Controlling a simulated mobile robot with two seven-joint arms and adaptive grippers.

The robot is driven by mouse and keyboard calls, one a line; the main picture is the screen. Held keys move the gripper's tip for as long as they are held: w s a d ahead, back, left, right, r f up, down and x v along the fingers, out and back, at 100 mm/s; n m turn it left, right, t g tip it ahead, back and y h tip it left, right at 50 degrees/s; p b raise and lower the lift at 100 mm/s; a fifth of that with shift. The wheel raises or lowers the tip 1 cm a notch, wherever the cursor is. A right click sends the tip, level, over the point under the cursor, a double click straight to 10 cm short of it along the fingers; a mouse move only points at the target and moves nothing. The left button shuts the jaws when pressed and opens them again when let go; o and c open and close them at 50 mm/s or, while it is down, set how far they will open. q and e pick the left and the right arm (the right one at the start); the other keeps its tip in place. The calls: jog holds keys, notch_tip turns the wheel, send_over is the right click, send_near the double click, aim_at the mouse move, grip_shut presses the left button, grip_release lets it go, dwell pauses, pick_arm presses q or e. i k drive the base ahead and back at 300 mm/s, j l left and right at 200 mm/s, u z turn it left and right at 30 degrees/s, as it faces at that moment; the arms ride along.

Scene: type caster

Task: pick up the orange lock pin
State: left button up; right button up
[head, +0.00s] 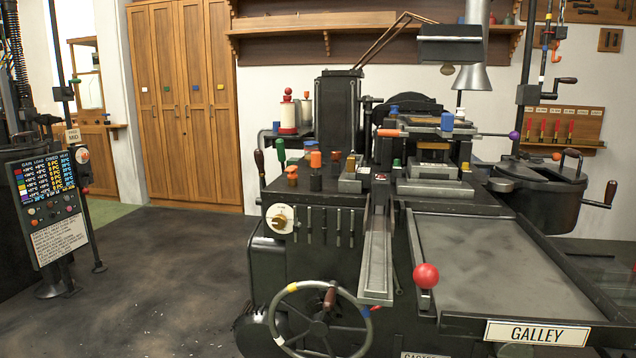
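Several orange parts show on the black type caster (300,250) in the head view, and I cannot tell for sure which is the lock pin. An orange-capped piece (316,159) stands upright on a dark block on the caster's top. A lower orange knob (292,171) sits to its left, near the top's left edge. An orange handle end (388,133) points left from the upper mechanism. Neither of my grippers is in view.
A handwheel (318,325) projects at the front. A display panel (47,190) stands at left, with a pot (535,195) at right. The floor (160,270) left of the caster is clear.

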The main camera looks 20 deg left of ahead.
aim_at(315, 156)
jog(key=j, duration=0.55)
jog(key=k+j+z, duration=0.1)
jog(key=j, duration=0.4)
jog(key=k+j, duration=0.15)
jog(key=j, duration=0.4)
jog(key=j+z, duration=0.1)
jog(key=j, duration=0.4)
jog(key=k, duration=0.05)
